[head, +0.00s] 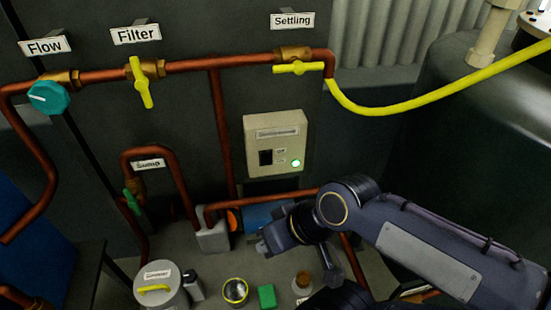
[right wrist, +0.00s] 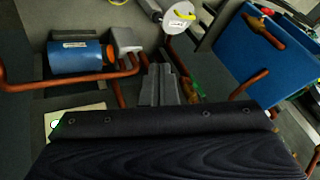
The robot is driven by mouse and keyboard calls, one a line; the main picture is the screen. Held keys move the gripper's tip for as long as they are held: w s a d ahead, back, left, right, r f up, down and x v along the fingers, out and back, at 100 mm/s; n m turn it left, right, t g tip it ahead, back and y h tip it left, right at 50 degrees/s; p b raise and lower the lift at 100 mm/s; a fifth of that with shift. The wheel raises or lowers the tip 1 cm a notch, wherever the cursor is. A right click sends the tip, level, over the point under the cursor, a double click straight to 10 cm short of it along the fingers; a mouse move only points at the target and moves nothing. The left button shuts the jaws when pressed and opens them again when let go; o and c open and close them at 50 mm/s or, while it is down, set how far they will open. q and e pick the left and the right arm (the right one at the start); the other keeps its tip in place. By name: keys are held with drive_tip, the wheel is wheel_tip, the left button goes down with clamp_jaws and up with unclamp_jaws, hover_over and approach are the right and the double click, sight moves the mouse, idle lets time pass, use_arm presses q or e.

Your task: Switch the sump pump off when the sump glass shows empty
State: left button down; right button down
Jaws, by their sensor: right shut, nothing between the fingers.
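A beige switch box (head: 275,143) is on the dark panel in the head view. It has a black rocker switch (head: 265,157) and a lit green lamp (head: 297,163). The lamp also glows at the left edge in the right wrist view (right wrist: 57,124). Below the box is the blue pump motor (head: 264,215) with a grey pump head (head: 213,238). A round yellow-rimmed glass (head: 235,291) stands on the bench; I cannot tell its level or whether it is the sump glass. My right gripper (head: 265,246) is shut and empty, in front of the motor and below the box.
A Sump label (head: 148,164) sits by a green-handled valve (head: 131,203). A lidded white pot (head: 160,284), green block (head: 267,296) and small jar (head: 302,283) stand on the bench. Copper pipes (head: 215,63) and yellow-handled valves cross the panel. A dark tank (head: 470,110) stands right.

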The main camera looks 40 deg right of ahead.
drive_tip(key=w+d+f+m+t+y+b, duration=0.1)
drive_tip(key=w+f+m+y+b, duration=0.3)
drive_tip(key=m, duration=0.8)
drive_tip(key=w+d+f+m+y+b, duration=0.15)
drive_tip(key=f+m+y+b, duration=0.35)
drive_tip(key=m, duration=0.8)
drive_tip(key=w+d+f+m+t+h+b, duration=0.1)
drive_tip(key=d+m+t, duration=0.4)
drive_tip(key=d+m, duration=0.5)
drive_tip(key=w+d+f+m+t+h+b, duration=0.1)
drive_tip(key=w+d+m+t+h+b, duration=0.2)
drive_tip(key=d+m+t+h, duration=0.3)
drive_tip(key=d+m+b, duration=0.1)
drive_tip(key=d+m, duration=0.2)
drive_tip(key=m, duration=0.4)
drive_tip(key=shift+w+d+t+h+b, duration=0.2)
drive_tip(key=shift+d+t+h+b, duration=0.1)
drive_tip(key=shift+d, duration=0.05)
